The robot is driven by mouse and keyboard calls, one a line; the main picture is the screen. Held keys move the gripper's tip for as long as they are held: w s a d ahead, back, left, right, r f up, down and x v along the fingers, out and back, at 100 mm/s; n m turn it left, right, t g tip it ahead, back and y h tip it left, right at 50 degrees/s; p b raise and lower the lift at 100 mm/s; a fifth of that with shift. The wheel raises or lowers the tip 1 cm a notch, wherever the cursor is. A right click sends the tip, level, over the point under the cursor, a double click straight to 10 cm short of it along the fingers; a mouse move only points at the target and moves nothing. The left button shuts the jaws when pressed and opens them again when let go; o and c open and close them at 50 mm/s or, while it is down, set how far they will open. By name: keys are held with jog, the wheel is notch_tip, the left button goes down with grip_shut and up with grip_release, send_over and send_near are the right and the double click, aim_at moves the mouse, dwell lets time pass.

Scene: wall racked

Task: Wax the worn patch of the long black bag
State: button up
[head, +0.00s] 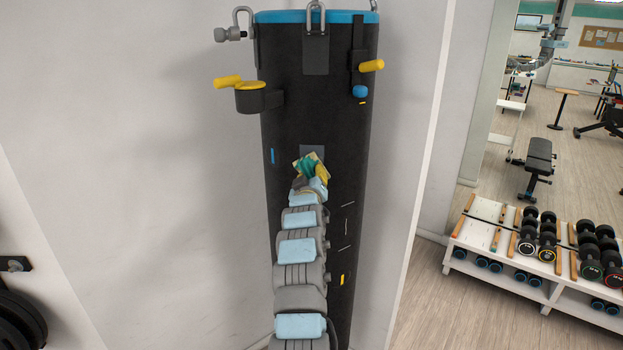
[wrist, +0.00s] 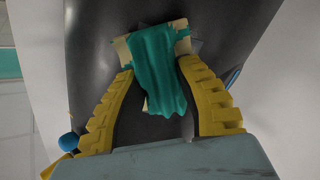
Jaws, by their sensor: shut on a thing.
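The long black bag (head: 285,125) hangs upright against the wall, with a blue rim. A grey patch (head: 313,151) on its front, likely the worn one, is mostly hidden behind my gripper. My gripper (head: 312,172) is shut on a green cloth (wrist: 158,65) with a beige backing (wrist: 122,50). The cloth is at the lower edge of the patch; I cannot tell whether it touches. In the wrist view the cloth hangs between my yellow fingers, in front of the bag's dark surface. A tin with a yellow lid (head: 250,86) sits in a holder on the bag's left side.
Yellow pegs stick out at the bag's upper left (head: 228,81) and upper right (head: 371,66). A blue knob (head: 360,91) is below the right peg. Metal shackles (head: 316,17) are at the top. A dumbbell rack (head: 540,255) stands far right. White wall flanks the bag.

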aim_at(312, 147)
jog(key=shift+w+r, duration=0.1)
jog(key=shift+r, duration=3.35)
jog(key=shift+f, duration=0.1)
jog(key=shift+f+b, duration=2.25)
jog(key=shift+f, duration=3.1)
jog(key=shift+r, duration=0.1)
jog(key=shift+s, duration=0.25)
jog(key=shift+s+a+p, duration=0.15)
jog(key=shift+s+p, duration=0.3)
jog(key=shift+s, duration=0.95)
jog(key=shift+s+a+p, duration=0.1)
jog(key=shift+s+p, duration=0.35)
jog(key=shift+s, duration=0.9)
